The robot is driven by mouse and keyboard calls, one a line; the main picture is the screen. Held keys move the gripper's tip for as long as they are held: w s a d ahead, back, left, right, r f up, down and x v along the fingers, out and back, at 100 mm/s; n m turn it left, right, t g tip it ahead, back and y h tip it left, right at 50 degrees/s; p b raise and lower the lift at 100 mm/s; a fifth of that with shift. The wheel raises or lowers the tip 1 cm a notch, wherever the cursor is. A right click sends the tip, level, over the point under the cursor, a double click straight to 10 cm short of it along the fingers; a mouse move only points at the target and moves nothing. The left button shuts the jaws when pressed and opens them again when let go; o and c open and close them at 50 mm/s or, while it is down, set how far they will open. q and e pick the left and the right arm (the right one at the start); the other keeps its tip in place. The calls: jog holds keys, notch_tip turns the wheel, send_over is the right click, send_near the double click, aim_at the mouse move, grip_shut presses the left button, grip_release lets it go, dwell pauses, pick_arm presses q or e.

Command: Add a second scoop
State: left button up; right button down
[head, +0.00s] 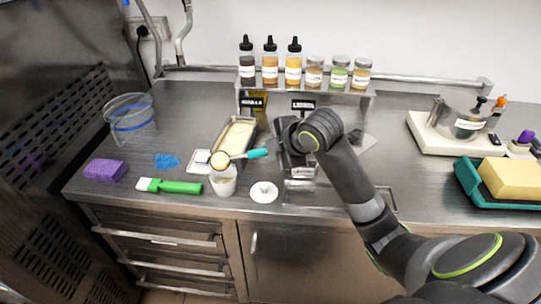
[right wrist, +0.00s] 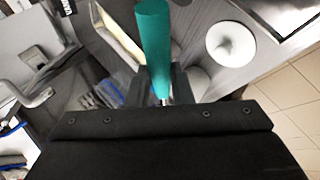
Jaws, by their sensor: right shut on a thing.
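My right gripper (head: 278,151) is shut on the teal handle of a scoop (head: 257,153). The handle also shows between its fingers in the right wrist view (right wrist: 154,45). The scoop's bowl points left and carries a pale yellow ball (head: 220,160), which appears just above the mouth of a white cup (head: 224,185). Some pale content seems to show in the cup, but its amount is unclear. A metal pan (head: 250,128) of pale yellow ice cream lies behind the cup. My left gripper is not in view.
A white lid (head: 264,192) lies right of the cup. A green-handled spatula (head: 180,187), purple sponge (head: 106,169) and clear tub (head: 129,117) are to the left. Bottles and jars stand on a rear shelf (head: 350,93). A scale (head: 450,135) and teal tray (head: 482,195) are right.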

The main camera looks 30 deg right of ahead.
jog(key=shift+s+a+f+n+t+h+b, duration=0.1)
jog(key=shift+s+f+n+t+b, duration=0.2)
jog(key=shift+t+b, duration=1.4)
jog(key=shift+s+f+n+t+h+b, duration=0.15)
jog(key=shift+f+t+b, duration=0.4)
jog(key=shift+b, duration=2.2)
jog(key=shift+s+a+f+n+t+h+b, duration=0.15)
jog(key=shift+f+n+t+b, duration=0.1)
jog(key=shift+t+b, duration=1.55)
jog(key=shift+d+r+g+b, duration=0.1)
jog(key=shift+g+b, duration=0.25)
jog(key=shift+g, duration=0.1)
